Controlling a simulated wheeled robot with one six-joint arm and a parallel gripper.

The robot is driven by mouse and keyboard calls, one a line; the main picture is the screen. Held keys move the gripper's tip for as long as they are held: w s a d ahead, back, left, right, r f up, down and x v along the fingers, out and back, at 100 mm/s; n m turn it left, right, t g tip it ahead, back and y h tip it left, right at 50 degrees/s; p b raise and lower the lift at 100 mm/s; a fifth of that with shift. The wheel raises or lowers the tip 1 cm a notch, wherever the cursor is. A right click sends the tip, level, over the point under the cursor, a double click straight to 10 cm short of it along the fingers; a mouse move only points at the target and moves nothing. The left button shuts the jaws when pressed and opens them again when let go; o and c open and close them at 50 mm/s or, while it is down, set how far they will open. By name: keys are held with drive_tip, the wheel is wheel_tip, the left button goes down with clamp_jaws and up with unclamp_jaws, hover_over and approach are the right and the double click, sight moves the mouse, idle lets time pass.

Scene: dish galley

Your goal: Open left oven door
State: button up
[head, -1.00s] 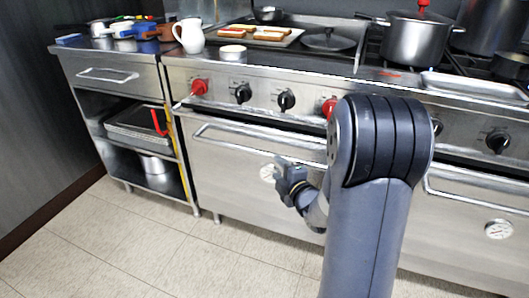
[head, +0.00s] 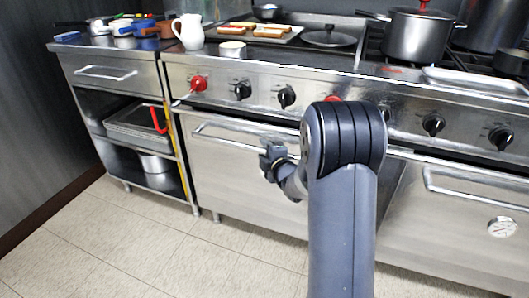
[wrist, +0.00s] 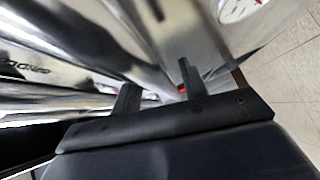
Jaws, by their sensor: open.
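The left oven door (head: 225,175) is a flat steel panel below the red and black knobs, with a horizontal bar handle (head: 225,128) near its top. It looks shut or nearly so; my arm hides its right part. My gripper (head: 270,150) is at the door's front, by the handle. In the wrist view, my gripper (wrist: 157,92) has its two dark fingers apart. A shiny bar, apparently the handle (wrist: 135,65), runs down to the space between them. I cannot tell whether they touch it. The door's round dial (wrist: 238,8) shows at the top of the wrist view.
The right oven door (head: 450,225) with its own handle is at the right. A shelf unit (head: 120,120) with trays and a pot stands at the left. The tiled floor (head: 150,240) in front is clear. A cooking pot (head: 418,40) stands on the stove.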

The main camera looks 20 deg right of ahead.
clamp_jaws()
idle(0.3)
drive_tip(key=shift+s+f, duration=0.1)
